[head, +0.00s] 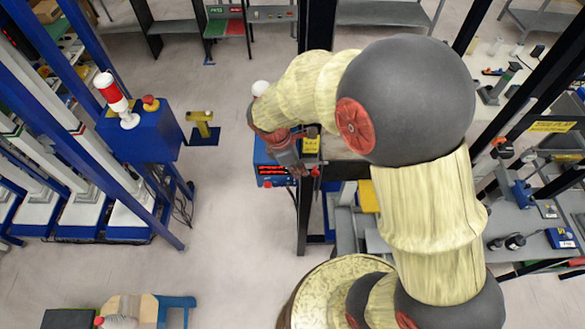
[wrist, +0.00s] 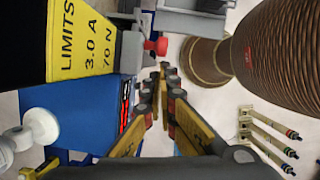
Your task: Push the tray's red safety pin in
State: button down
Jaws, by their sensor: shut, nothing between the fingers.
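The red safety pin (wrist: 158,46) shows in the wrist view as a small red knob on a grey fitting (wrist: 131,52), which I take to be part of the tray. How far the pin stands out is hard to tell. My gripper (wrist: 166,72) is shut and empty, with its fingertips just below and right of the pin in the picture. I cannot tell whether they touch it. In the head view my gripper (head: 298,172) hangs beside a blue box with a red display (head: 272,171). The tray is mostly hidden there.
A yellow limits label (wrist: 88,42) sits close left of the fingers. My arm covers much of the bench (head: 347,171). Open floor (head: 225,225) lies between.

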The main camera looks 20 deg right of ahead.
jog(key=shift+d, duration=0.1)
jog(key=shift+s+d, duration=0.3)
jog(key=shift+d, duration=0.4)
jog(key=shift+d+f, duration=0.1)
jog(key=w+a+r, duration=0.1)
jog(key=a+r, duration=0.6)
jog(key=r, duration=0.3)
jog(key=shift+w+a+r+p, duration=0.15)
jog(key=shift+a+r+p, duration=0.1)
jog(key=shift+p, duration=0.1)
